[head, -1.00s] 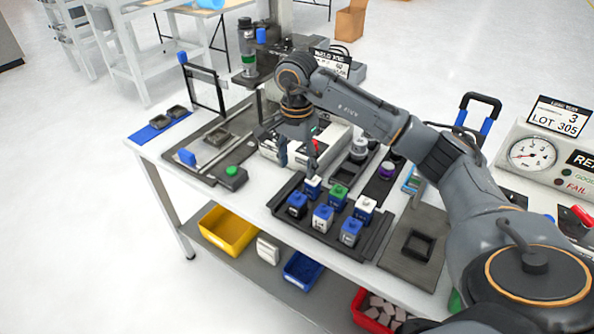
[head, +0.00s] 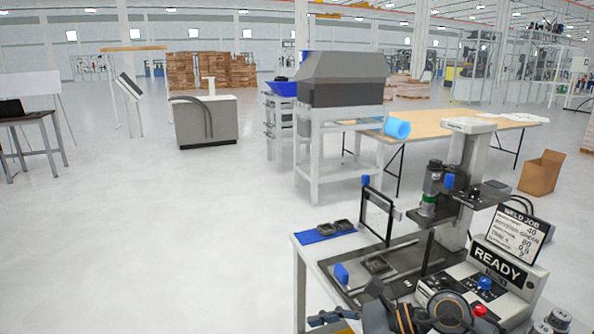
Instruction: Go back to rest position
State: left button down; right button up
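In the head view, a dark grey arm of mine with orange-ringed joints shows at the bottom edge, in front of the workbench (head: 297,262). It appears to be my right arm. A small dark jointed piece beside it, at the bench's front edge, may be part of my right gripper (head: 332,317); its fingertips are not clear enough to show whether it is open or shut. I see nothing held. My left arm and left gripper are not in view.
The bench holds a blue mat (head: 312,237) with two dark parts, an upright frame (head: 378,212), a column press (head: 465,172) and a box with a READY sign (head: 497,264). A grey-topped stand (head: 341,80) and wooden table (head: 440,122) stand behind.

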jog(key=a+r+m+t+y, duration=0.3)
jog(key=a+r+m+y, duration=0.15)
jog(key=r+m, duration=0.2)
jog(key=w+d+r+m+t+h, duration=0.3)
jog(key=d+m+t, duration=0.4)
jog(key=m+t, duration=0.7)
jog(key=s+d+f+m+g+h, duration=0.25)
jog(key=d+f+m+h, duration=0.5)
jog(key=m, duration=0.55)
jog(key=s+d+f+m+g+h, duration=0.25)
jog(key=d+f+m+h, duration=0.35)
jog(key=f+m+h, duration=0.45)
jog(key=s+f+m+g+y, duration=0.2)
jog(key=s+f+m+g, duration=0.4)
jog(key=s, duration=0.5)
jog(key=s+f+m+g+y, duration=0.25)
jog(key=s+f+g, duration=0.35)
jog(key=s, duration=0.5)
notch_tip(320, 180, down, 26)
jog(key=s+f, duration=0.1)
jog(key=s+d+f+g+h, duration=0.1)
jog(key=s+d+f, duration=0.2)
jog(key=s+f, duration=1.2)
jog(key=shift+s+f, duration=0.3)
jog(key=shift+s, duration=0.55)
